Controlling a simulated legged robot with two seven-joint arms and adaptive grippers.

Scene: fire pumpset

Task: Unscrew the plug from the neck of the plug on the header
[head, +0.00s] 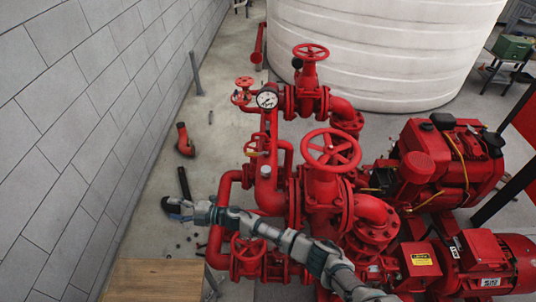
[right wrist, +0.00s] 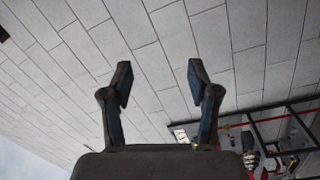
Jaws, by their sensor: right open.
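The red header pipe (head: 266,195) stands in the middle of the head view, among the pump pipework. A small pale metal plug-like fitting (head: 265,171) shows near its top; I cannot tell for sure that it is the plug, or see its thread. My right arm reaches across the front of the pipework from the lower right. My right gripper (head: 170,207) is left of the header, apart from it, above the floor near the wall. In the right wrist view its two fingers (right wrist: 160,80) are spread, with nothing between them. My left gripper is not in view.
Red handwheels (head: 331,148) and a pressure gauge (head: 267,99) rise around the header. A grey block wall (head: 60,130) bounds the left. A wooden surface (head: 153,281) is at lower left. A red pump engine (head: 440,165) stands right; a white tank (head: 385,50) stands behind.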

